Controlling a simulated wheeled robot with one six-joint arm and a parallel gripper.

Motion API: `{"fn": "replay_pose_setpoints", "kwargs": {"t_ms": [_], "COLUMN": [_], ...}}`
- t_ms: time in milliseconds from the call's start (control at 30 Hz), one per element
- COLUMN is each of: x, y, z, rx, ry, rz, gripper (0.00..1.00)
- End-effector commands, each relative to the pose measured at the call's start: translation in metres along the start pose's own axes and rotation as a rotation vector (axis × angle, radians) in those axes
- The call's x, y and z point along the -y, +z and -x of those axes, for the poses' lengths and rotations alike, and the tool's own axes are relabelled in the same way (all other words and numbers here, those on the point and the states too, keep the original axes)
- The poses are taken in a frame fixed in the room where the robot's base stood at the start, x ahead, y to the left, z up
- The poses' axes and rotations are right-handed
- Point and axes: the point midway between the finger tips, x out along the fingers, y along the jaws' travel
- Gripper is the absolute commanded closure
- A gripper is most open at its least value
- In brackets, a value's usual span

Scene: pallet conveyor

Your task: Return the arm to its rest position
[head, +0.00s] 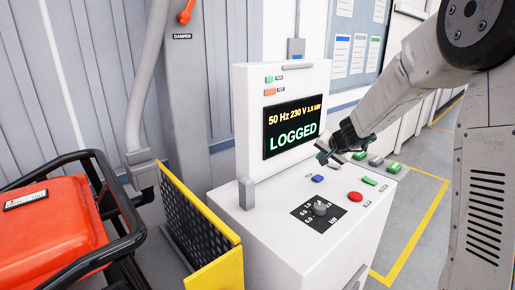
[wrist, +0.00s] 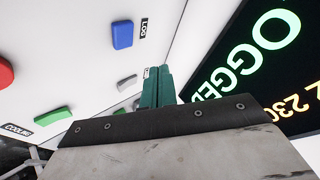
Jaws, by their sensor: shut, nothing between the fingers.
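My gripper (head: 324,154) is at the end of my arm, which reaches in from the right in the head view. It hovers above the white control console (head: 262,228), just right of and in front of the screen (head: 292,127). In the wrist view its green fingers (wrist: 157,88) are together with nothing between them. The screen reads "50 Hz 230 V" and "LOGGED". A blue button (head: 317,178) lies just below the gripper in the head view; it also shows in the wrist view (wrist: 122,35), labelled "LOG". Whether the fingertips touch the console is hard to tell.
The console top also holds a red button (head: 355,196), a green button (head: 369,181), a dial (head: 320,207) and a grey lever (head: 246,194). A yellow-framed mesh guard (head: 200,219) and a red machine (head: 50,222) stand at left. Open floor (head: 415,200) lies at right.

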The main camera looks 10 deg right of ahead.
Motion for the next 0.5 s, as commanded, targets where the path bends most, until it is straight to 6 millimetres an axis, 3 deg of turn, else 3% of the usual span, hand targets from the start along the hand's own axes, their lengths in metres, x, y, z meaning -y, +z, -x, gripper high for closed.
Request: {"fn": "replay_pose_setpoints", "kwargs": {"t_ms": [100, 167, 233, 367, 500], "x": [0.005, 0.003, 0.004, 0.012, 0.012], "y": [0.013, 0.034, 0.061, 0.112, 0.163], "z": [0.0, 0.001, 0.014, 0.061, 0.125], "rx": [0.057, 0.129, 0.223, 0.392, 0.551], "ry": [-0.027, -0.036, -0.048, -0.054, -0.018], "rz": [-0.034, -0.033, -0.017, 0.052, 0.149], "gripper": [1.0, 1.0, 1.0, 1.0, 1.0]}}
